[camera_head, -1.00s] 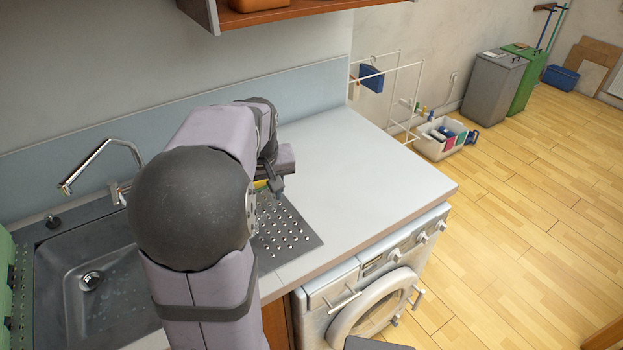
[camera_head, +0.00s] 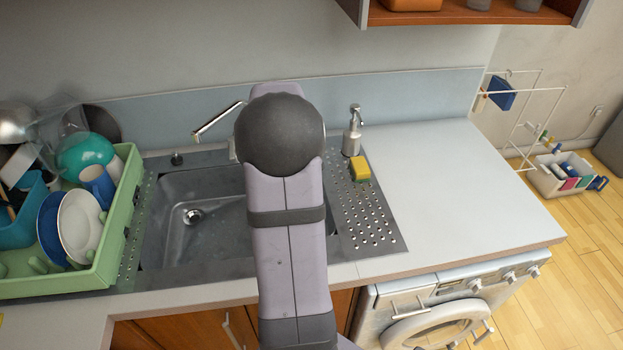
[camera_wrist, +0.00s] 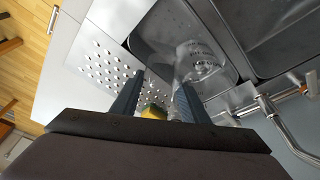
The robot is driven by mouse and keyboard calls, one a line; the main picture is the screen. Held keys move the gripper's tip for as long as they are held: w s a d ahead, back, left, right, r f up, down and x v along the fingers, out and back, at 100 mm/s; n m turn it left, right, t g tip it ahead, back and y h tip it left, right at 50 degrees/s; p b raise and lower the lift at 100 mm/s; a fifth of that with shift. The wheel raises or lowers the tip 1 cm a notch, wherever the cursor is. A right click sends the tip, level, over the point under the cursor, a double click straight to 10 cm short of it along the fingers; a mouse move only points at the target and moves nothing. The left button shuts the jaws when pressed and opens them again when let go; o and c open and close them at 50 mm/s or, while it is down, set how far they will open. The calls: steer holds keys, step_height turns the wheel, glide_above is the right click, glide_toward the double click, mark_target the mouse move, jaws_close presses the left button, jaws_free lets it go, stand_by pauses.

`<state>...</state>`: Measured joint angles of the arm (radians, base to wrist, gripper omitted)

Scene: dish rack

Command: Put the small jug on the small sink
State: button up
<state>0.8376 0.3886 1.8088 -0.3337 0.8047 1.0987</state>
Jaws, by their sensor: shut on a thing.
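The small jug (camera_wrist: 203,60) is clear glass with printed marks. In the wrist view it is at the fingers of my gripper (camera_wrist: 158,90), partly behind the right-hand finger. The fingers stand apart, shut on the jug; the exact contact is hard to see. The small sink (camera_wrist: 160,35) is a dark steel basin beside the perforated drainboard, and the jug shows in front of its edge nearest the larger basin. I cannot tell its height above the sink. In the head view my arm hides the gripper, the jug and most of the small sink.
A large basin (camera_head: 185,225) lies left, with a tap (camera_head: 215,122) behind. A green dish rack (camera_head: 115,250) full of dishes stands further left. A soap dispenser (camera_head: 352,132) and yellow sponge (camera_head: 360,170) stand by the drainboard (camera_head: 375,225). The right worktop (camera_head: 450,190) is clear.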

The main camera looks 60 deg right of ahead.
steer(key=f+m, duration=0.1)
steer(key=m, duration=0.1)
steer(key=w+d+f+m+g+p, duration=0.1)
steer(key=f+m, duration=0.1)
steer(key=w+f+m+y+p, duration=0.1)
steer(key=f+m, duration=0.1)
steer(key=shift+w+d+f+g, duration=0.15)
steer(key=shift+w+d+g, duration=0.1)
steer(key=shift+d+g, duration=0.05)
steer(key=shift+w+f+m, duration=0.15)
steer(key=shift+f+m, duration=0.45)
steer(key=shift+m, duration=0.1)
steer(key=shift+f+b, duration=0.1)
steer(key=shift+b, duration=0.2)
steer(key=shift+f+b, duration=2)
steer(key=shift+f, duration=0.6)
steer(key=shift+f+b, duration=0.55)
steer(key=shift+b, duration=0.15)
steer(key=shift+f, duration=0.25)
steer(key=o, duration=1.5)
